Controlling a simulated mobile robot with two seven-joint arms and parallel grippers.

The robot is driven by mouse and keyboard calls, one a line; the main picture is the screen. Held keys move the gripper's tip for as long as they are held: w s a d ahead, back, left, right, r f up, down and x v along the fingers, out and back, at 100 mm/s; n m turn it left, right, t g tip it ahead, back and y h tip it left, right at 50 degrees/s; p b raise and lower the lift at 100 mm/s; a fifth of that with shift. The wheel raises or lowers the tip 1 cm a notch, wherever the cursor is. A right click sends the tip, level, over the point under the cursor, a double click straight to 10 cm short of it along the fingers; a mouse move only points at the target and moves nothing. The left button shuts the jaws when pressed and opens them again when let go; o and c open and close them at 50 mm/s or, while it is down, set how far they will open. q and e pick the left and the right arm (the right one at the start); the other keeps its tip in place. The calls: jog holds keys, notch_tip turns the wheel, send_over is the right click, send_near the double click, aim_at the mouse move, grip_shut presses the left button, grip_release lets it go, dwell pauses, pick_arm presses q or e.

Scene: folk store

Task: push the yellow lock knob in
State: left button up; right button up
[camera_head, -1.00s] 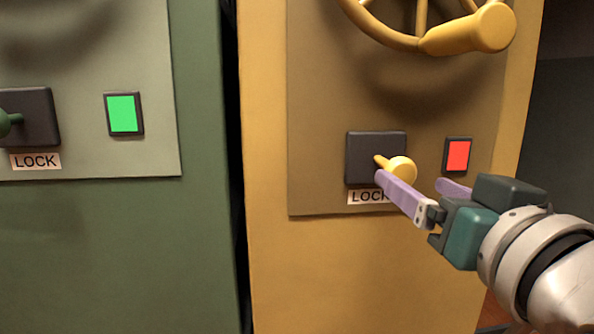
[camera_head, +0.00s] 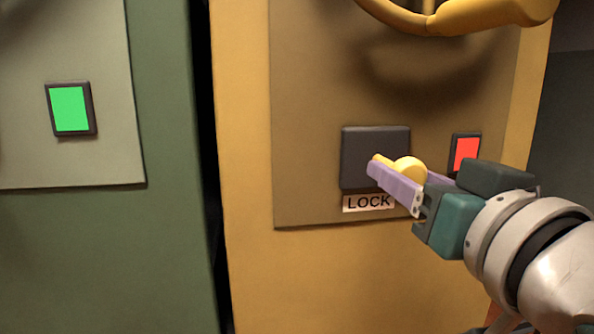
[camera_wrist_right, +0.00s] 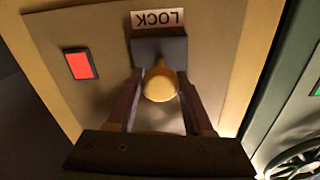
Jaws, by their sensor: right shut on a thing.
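The yellow lock knob (camera_head: 409,168) sticks out on its stem from a dark square plate (camera_head: 358,150) on the yellow cabinet (camera_head: 245,200). A LOCK label (camera_head: 368,203) is just below the plate. My right gripper (camera_head: 405,178) has its lilac fingers around the knob, one on each side, and is shut on it. In the right wrist view the knob (camera_wrist_right: 160,85) sits between the two fingers, in front of its plate (camera_wrist_right: 148,50). The far finger is partly hidden in the head view. My left gripper is not in view.
A red light (camera_head: 466,152) is right of the plate, close to my right gripper. A yellow handwheel (camera_head: 450,18) juts out above. A green cabinet (camera_head: 165,230) with a green light (camera_head: 70,109) stands to the left, across a narrow dark gap.

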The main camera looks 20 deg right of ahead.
grip_shut()
